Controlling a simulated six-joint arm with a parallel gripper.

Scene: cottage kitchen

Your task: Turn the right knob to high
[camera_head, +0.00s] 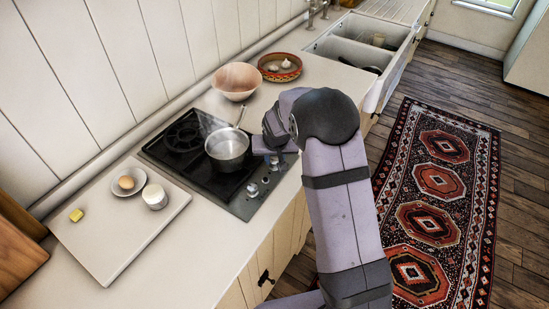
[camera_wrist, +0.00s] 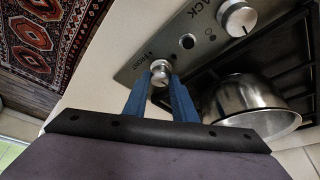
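The black hob (camera_head: 180,150) has a metal strip with two silver knobs on its front side. The right knob (camera_head: 274,162) is beside my gripper (camera_head: 276,150) in the head view. In the wrist view the right knob (camera_wrist: 161,70) sits between the tips of the blue fingers of my gripper (camera_wrist: 161,80). The fingers are apart, one on each side of the knob; whether they touch it I cannot tell. The knob's pointer is too small to read. The other knob (camera_head: 252,190) is free of my gripper; it also shows in the wrist view (camera_wrist: 236,17).
A steel saucepan (camera_head: 228,150) stands on the hob close to my gripper; it also shows in the wrist view (camera_wrist: 250,108). A pink bowl (camera_head: 236,80) and a patterned dish (camera_head: 280,67) stand behind. A board (camera_head: 115,240) with food lies at left.

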